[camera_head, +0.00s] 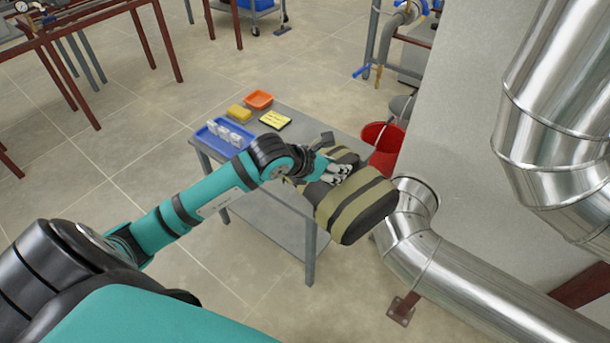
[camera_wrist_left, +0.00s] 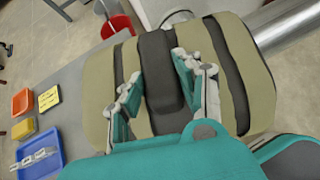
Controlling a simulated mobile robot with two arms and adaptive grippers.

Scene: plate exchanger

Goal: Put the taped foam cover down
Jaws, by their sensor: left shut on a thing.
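The taped foam cover (camera_head: 357,208) is a dark, rounded piece with wide olive tape bands. In the head view it is at the right end of the grey table (camera_head: 295,121), partly beyond the edge; I cannot tell whether it touches the top. My left gripper (camera_head: 338,172) is shut on it. In the left wrist view the cover (camera_wrist_left: 100,95) fills the middle, and the left gripper's fingers (camera_wrist_left: 163,92) pinch a dark raised strip on it. The fingers and arm hide part of the cover. My right gripper is not in view.
A blue tray (camera_head: 213,133) with white items, a yellow sponge (camera_head: 239,113), an orange tray (camera_head: 259,99) and a yellow-black label (camera_head: 275,120) occupy the table's far left part. A red bucket (camera_head: 383,147) stands behind the cover. Shiny metal pipe (camera_head: 450,265) runs close on the right.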

